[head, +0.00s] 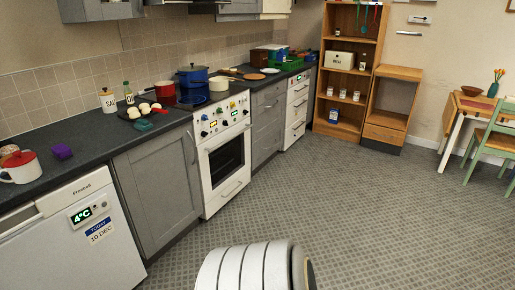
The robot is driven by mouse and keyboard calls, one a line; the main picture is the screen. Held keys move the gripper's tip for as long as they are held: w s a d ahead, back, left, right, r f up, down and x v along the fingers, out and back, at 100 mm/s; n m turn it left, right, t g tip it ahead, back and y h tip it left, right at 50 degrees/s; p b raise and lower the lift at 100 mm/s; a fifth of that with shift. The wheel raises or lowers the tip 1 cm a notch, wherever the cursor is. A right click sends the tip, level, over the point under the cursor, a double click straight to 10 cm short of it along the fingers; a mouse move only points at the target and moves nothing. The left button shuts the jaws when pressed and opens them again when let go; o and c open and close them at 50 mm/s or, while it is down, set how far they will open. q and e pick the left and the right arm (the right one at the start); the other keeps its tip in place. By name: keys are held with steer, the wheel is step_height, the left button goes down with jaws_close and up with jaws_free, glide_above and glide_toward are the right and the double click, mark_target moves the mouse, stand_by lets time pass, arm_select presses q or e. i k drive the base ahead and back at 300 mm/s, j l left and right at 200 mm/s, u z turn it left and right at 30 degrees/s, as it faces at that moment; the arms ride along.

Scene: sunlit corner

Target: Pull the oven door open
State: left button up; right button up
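The white oven (212,190) stands in the counter row left of centre, between grey cupboards. Its door (225,158), with a dark window, looks shut. The control panel (221,117) with knobs and a small green display is above the door. Neither of my grippers is in view.
Pots, including a blue pot (193,76) and a red pot (165,90), stand on the hob. A white fridge (85,240) is at the left front. The patterned floor (290,190) before the oven is clear. Wooden shelves (349,60) stand at the back.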

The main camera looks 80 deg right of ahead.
mark_target(208, 192)
steer(key=l+z, duration=0.1)
steer(key=z, duration=2.45)
